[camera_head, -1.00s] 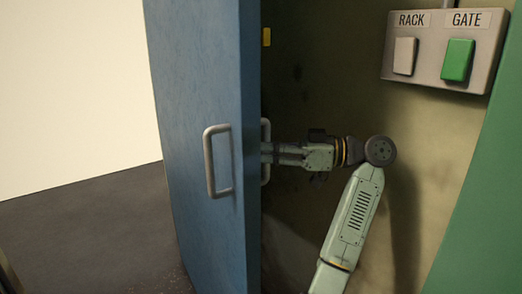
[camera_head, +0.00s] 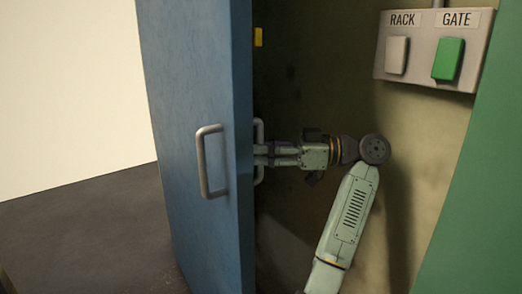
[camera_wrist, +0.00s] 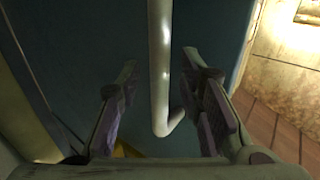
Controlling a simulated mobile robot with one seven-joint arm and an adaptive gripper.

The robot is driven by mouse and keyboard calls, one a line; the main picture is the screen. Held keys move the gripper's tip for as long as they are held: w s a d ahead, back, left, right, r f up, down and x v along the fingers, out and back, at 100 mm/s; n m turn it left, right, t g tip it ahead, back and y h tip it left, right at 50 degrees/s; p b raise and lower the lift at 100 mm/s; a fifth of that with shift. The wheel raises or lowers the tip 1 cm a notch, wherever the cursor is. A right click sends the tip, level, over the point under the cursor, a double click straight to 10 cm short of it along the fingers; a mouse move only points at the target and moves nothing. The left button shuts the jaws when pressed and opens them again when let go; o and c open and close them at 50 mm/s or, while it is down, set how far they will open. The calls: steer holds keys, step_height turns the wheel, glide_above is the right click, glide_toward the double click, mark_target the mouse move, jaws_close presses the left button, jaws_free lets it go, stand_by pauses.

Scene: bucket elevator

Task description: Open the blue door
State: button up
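The blue door (camera_head: 195,150) stands ajar, its edge facing me, with a dark opening to its right. A grey handle (camera_head: 212,160) is on its left face. A second handle (camera_head: 259,128) shows on its other side, and its bar (camera_wrist: 160,70) runs down the middle of the wrist view. My gripper (camera_head: 258,154) reaches the second handle from the right. In the wrist view my gripper (camera_wrist: 165,105) is open, with a finger on each side of the bar and gaps on both sides. Its fingertips are partly hidden by the door in the head view.
A grey box (camera_head: 432,50) with a pale RACK button (camera_head: 396,55) and a green GATE button (camera_head: 448,59) hangs on the wall at upper right. A green panel (camera_head: 480,200) fills the right edge. Dark open floor (camera_head: 80,235) lies left of the door.

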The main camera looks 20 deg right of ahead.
steer(key=v, duration=0.7)
steer(key=shift+d, duration=0.2)
steer(key=shift+s, duration=0.15)
